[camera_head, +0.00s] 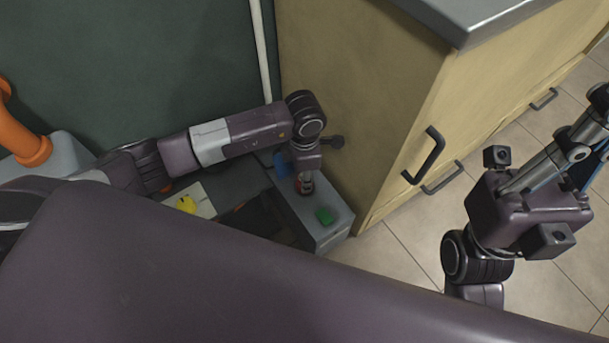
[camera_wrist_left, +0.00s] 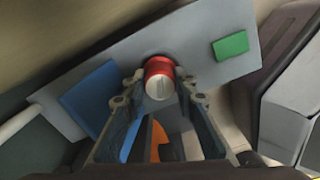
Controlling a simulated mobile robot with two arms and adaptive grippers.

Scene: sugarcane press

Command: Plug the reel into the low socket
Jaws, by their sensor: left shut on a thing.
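In the head view my left gripper (camera_head: 304,172) points down at the right end of a grey bench-like surface (camera_head: 327,229). In the left wrist view its two fingers (camera_wrist_left: 158,88) are shut around a small red cylinder (camera_wrist_left: 159,67) with a pale, slotted round end. The red cylinder also shows small and partly hidden in the head view (camera_head: 304,187). It stands over or on the grey surface; I cannot tell if it is seated in it. I cannot make out the reel or label a socket. My right arm's end (camera_head: 535,205) is at the right, its fingers unclear.
A green pad (camera_head: 324,216) and a blue pad (camera_head: 281,165) flank the gripper. An orange pipe-like part (camera_head: 22,137) stands far left. A wooden cabinet (camera_head: 365,95) with dark handles is close on the right; tiled floor (camera_head: 385,262) is open beyond.

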